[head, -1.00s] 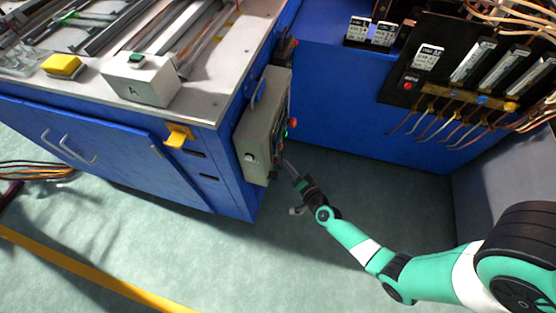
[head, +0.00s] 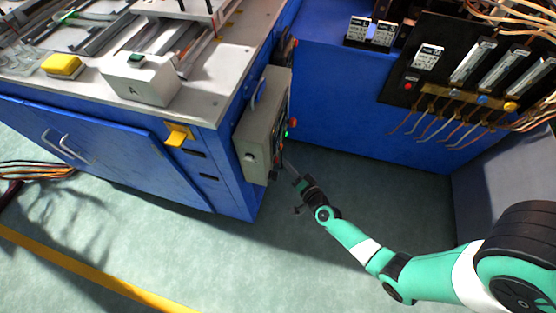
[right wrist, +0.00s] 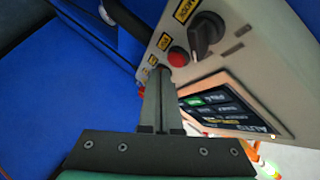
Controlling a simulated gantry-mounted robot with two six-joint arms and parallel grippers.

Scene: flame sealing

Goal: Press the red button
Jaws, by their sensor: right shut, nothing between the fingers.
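The grey control box (head: 255,140) is on the right side of the blue cabinet, its panel facing right. In the right wrist view its panel (right wrist: 262,60) shows a red button (right wrist: 178,57), a black rotary knob (right wrist: 206,32) and a dark screen (right wrist: 228,104). My right gripper (head: 287,162) is shut and empty, pointing at the box's panel. In the right wrist view its fingertips (right wrist: 160,72) are just below and left of the red button. I cannot tell whether they touch the panel. My left gripper is not in view.
A black panel (head: 396,95) with another small red button (head: 408,86) stands at the right back. A white box marked A (head: 150,88) and a yellow block (head: 63,66) sit on the cabinet top. The green floor (head: 240,270) is open around my right arm.

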